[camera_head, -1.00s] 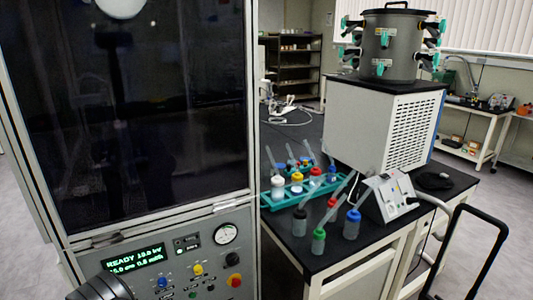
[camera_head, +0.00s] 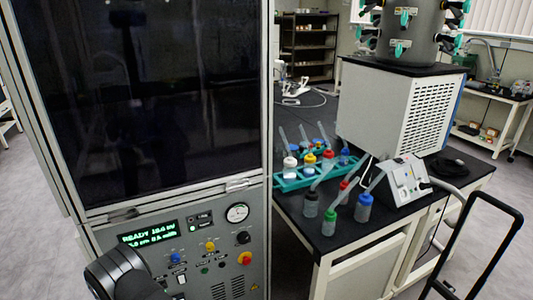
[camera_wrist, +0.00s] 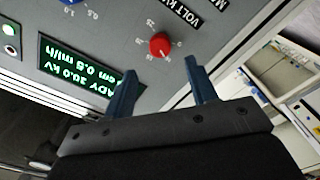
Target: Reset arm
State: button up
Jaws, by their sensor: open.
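My gripper (camera_wrist: 160,66) shows in the wrist view with its two blue fingers apart and nothing between them. The fingers point at a grey control panel (camera_wrist: 110,32). A red knob (camera_wrist: 160,45) on the panel appears just beyond the gap between the fingertips; I cannot tell how far off it is. A lit green display (camera_wrist: 85,75) is to the left of the fingers. In the head view, a dark rounded part of my arm (camera_head: 122,275) is at the lower left, before the cabinet's panel. The fingertips are not visible there.
The tall cabinet (camera_head: 268,100) with a dark glass front fills the left of the head view. To its right, a black bench (camera_head: 320,235) holds a teal rack (camera_head: 288,184), several capped bottles and the freeze dryer (camera_head: 385,105). A black cart handle (camera_head: 490,258) stands at the right.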

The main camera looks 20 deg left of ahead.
jog(key=shift+w+a+m, duration=0.65)
jog(key=shift+m, duration=1.35)
jog(key=shift+w+a+m, duration=0.6)
jog(key=shift+w+m, duration=0.05)
jog(key=shift+m, duration=1.35)
jog(key=shift+w+a+m, duration=0.65)
jog(key=shift+m, duration=1.35)
